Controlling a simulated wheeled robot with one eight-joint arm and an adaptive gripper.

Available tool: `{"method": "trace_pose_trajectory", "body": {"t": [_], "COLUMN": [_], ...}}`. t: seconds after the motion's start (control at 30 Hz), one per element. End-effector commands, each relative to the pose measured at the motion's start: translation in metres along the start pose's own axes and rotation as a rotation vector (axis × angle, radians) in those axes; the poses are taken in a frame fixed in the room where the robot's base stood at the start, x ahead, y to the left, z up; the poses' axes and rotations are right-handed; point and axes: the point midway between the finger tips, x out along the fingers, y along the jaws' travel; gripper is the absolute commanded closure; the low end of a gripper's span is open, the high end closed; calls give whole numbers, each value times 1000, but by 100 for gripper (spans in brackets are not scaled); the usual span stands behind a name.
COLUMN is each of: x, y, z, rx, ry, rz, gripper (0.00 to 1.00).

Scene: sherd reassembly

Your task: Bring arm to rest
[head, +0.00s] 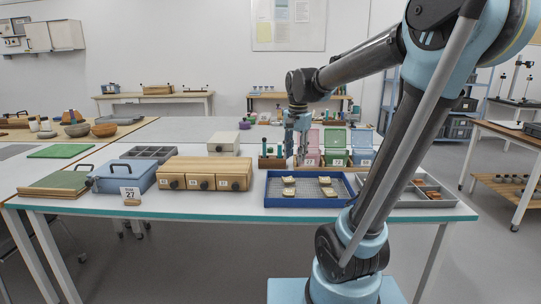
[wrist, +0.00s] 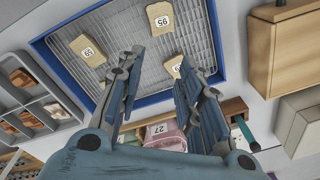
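My gripper (head: 297,157) hangs from my arm above the table, behind the blue tray (head: 307,205) in the head view. The blue tray (wrist: 47,62) has a wire-mesh floor and holds several tan sherds. One sherd (wrist: 87,50) is labelled 59 and another (wrist: 160,17) is labelled 95. A third sherd (wrist: 173,66) lies between the fingers in the picture, partly hidden. Another is partly behind the left finger.
A wooden drawer box (head: 205,173) and a blue lidded box (head: 125,176) stand left of the tray. A grey compartment tray (head: 430,200) with brown pieces lies to its right. Behind are a wooden rack (head: 270,162) and pink, green and blue bins (head: 335,140).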

Motion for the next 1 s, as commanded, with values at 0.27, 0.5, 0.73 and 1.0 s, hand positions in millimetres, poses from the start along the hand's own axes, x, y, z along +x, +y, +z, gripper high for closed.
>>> {"method": "trace_pose_trajectory", "body": {"t": [0.27,0.5,0.73,1.0], "x": [28,63,103,138], "y": [76,131,175,203], "z": [29,57,84,103], "rx": [-188,-354,-511,-635], "ry": [32,65,98,125], "rz": [-19,-28,-27,-21], "gripper": [66,66,66,66]}}
